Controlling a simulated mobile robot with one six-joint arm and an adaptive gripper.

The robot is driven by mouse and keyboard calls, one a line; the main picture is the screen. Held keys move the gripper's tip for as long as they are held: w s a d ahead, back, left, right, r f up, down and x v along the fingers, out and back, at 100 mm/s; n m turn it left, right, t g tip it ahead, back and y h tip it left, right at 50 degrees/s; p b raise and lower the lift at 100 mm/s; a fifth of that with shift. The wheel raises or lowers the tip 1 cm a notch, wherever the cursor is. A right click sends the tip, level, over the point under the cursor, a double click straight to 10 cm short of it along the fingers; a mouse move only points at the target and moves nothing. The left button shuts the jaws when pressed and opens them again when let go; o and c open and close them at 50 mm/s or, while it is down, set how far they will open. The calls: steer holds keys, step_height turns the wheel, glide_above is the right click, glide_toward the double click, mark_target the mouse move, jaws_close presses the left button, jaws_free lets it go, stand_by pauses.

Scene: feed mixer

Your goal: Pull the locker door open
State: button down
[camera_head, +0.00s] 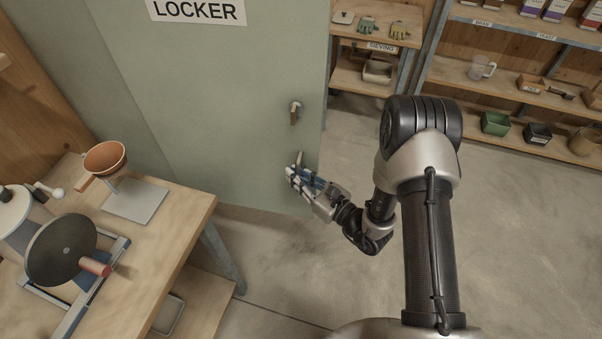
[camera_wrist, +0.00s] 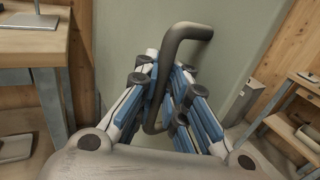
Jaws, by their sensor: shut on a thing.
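The locker door (camera_head: 225,90) is a grey-green panel with a white LOCKER sign (camera_head: 197,10). Its pull handle (camera_head: 300,158) is a bar low near the right edge. In the wrist view the handle (camera_wrist: 170,45) is a dark bent bar in front of the door (camera_wrist: 225,25). My gripper (camera_head: 297,174) is shut on the handle. In the wrist view its blue-padded fingers (camera_wrist: 166,72) close around the bar from both sides. The fingers hide part of the bar. I cannot tell how far the door stands from its frame.
A wooden bench (camera_head: 165,215) with a hand-cranked machine (camera_head: 65,250) and a funnel (camera_head: 105,157) stands at the left, close to the door. Shelves (camera_head: 500,90) with tubs and a jug line the back right. A small latch (camera_head: 295,112) sits above the handle. The floor (camera_head: 330,270) is clear.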

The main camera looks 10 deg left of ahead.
steer(key=shift+d, duration=0.15)
steer(key=c, duration=1.9)
jaws_free()
steer(key=shift+d, duration=0.1)
steer(key=shift+o, duration=1.2)
steer(key=shift+s, duration=0.1)
steer(key=v, duration=1.2)
